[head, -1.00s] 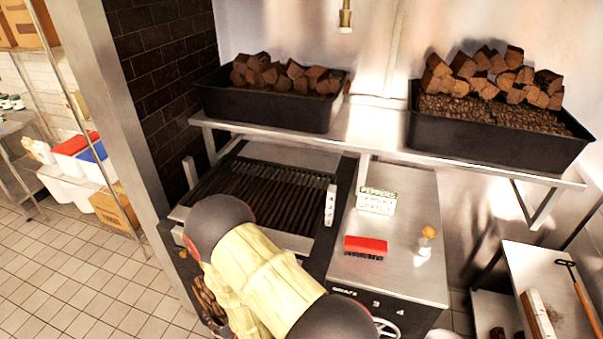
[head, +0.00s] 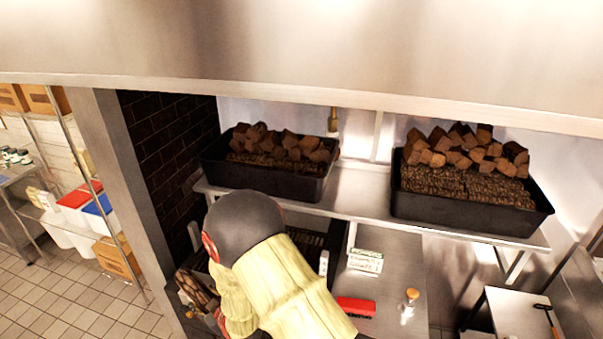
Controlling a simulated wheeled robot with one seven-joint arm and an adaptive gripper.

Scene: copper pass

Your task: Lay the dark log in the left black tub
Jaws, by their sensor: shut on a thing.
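The left black tub (head: 262,178) stands at the left end of the steel shelf, above the grill. Dark brown wood pieces (head: 283,146) are heaped in it. My arm, in a pale yellow sleeve with dark joints, reaches up from the bottom across the grill, and its upper end is just below and in front of this tub. My gripper is hidden behind the arm, so neither it nor anything in it can be seen. I cannot pick out the dark log. Several brown logs (head: 197,288) show low to the left of my arm.
A second black tub (head: 470,212), heaped with wood chunks, stands on the right of the shelf (head: 362,196). A steel hood (head: 300,60) hangs above. A red block (head: 355,307), a small sign (head: 365,261) and a shaker (head: 410,301) stand on the counter.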

